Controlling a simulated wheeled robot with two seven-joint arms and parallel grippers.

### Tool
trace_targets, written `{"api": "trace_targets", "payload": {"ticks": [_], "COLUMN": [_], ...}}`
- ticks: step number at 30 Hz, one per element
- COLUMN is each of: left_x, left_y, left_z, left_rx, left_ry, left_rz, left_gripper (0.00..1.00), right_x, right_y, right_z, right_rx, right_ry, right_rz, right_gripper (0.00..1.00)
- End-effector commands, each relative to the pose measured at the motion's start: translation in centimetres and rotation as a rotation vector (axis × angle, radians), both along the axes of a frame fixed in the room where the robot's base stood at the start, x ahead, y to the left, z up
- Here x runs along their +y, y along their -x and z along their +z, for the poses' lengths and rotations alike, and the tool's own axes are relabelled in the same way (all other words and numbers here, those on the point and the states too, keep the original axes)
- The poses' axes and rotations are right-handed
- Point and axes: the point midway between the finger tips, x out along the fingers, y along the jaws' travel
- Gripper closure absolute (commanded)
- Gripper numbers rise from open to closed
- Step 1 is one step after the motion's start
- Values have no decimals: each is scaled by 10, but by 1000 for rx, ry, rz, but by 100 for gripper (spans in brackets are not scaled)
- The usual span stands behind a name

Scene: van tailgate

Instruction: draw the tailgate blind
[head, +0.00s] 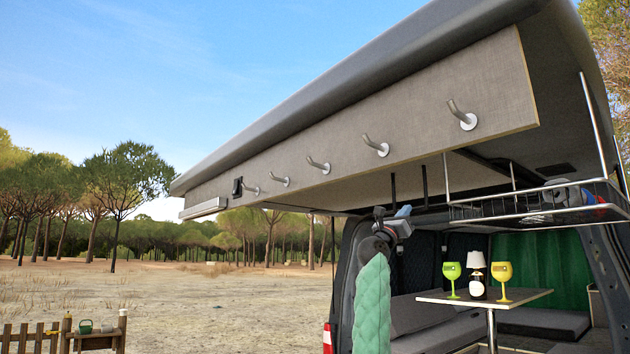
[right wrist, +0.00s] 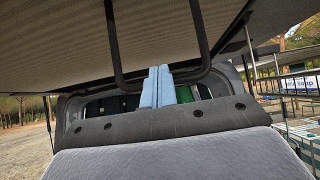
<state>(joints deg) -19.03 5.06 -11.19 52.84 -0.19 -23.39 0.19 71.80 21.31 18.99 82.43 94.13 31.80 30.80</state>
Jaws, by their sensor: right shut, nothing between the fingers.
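The raised tailgate (head: 420,110) fills the upper right of the head view, with a hook board on its face. A black U-shaped bar (right wrist: 200,28) hangs from its underside; its uprights (head: 425,181) also show in the head view. I cannot tell for sure which part is the blind. A pale slim box (head: 203,208) sits under the tailgate's left end. My right gripper (head: 403,211) is below the tailgate, beside the bar. Its blue fingers (right wrist: 158,70) are shut and empty and overlap the bar's lower crosspiece; contact is unclear. My left gripper is out of view.
Several metal hooks (head: 376,145) stick out from the board. A wire shelf (head: 540,215) hangs at the right. Open ground lies left.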

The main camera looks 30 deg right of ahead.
Motion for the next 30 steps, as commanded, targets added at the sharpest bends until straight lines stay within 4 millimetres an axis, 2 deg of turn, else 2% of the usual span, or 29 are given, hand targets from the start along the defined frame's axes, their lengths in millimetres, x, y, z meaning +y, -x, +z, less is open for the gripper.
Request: {"api": "trace_targets", "payload": {"ticks": [21,30], "left_x": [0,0], "left_y": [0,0], "left_z": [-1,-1], "left_rx": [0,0], "left_ry": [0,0], "left_rz": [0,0], "left_gripper": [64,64], "right_x": [-41,-47], "right_y": [-3,-4], "right_z": [-2,-2], "right_rx": [1,1], "right_ry": [-2,-2], "right_rz": [-2,-1], "right_gripper": [100,100]}}
